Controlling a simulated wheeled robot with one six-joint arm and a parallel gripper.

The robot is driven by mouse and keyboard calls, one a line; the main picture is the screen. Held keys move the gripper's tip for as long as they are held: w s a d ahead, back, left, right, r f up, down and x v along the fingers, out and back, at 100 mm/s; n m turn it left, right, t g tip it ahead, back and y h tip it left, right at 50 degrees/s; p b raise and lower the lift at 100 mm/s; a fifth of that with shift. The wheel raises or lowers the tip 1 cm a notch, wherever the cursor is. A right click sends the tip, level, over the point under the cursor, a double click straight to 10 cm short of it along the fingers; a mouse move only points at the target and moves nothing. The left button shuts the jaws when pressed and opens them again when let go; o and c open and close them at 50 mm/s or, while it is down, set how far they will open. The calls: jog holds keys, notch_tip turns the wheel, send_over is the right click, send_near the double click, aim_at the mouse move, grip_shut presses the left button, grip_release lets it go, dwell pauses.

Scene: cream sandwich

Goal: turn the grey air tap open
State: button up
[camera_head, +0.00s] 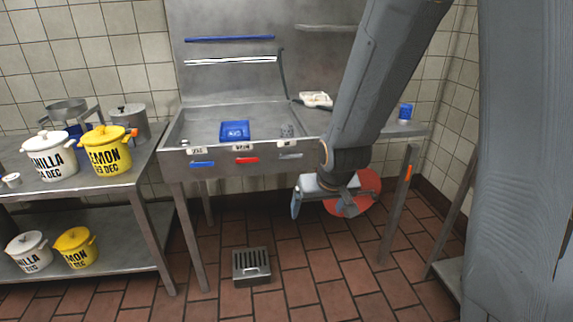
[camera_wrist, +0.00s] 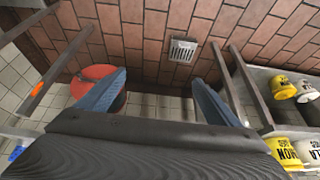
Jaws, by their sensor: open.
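The grey air tap (camera_head: 290,156) is a small grey lever on the front panel of the steel sink (camera_head: 225,160), at the right end of a row under a small white label. The blue tap (camera_head: 202,164) and red tap (camera_head: 246,160) are to its left. My gripper (camera_head: 312,200) is below and to the right of the grey tap, in front of the sink, apart from it. In the wrist view my gripper (camera_wrist: 160,90) shows two blue-grey fingers spread wide with nothing between them. No tap shows in the wrist view.
A red round object (camera_head: 368,190) is close behind my gripper; it also shows in the wrist view (camera_wrist: 96,72). A floor drain (camera_head: 251,266) lies below. A steel table (camera_head: 100,192) with white and yellow pots stands left. The sink's legs flank open floor.

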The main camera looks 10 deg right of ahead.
jog(key=w+f+t+b, duration=0.25)
jog(key=w+t, duration=0.25)
jog(key=w, duration=0.9)
jog(key=t+b, duration=0.2)
jog(key=t, duration=0.6)
send_near(291, 157)
jog(key=shift+w, duration=4.2)
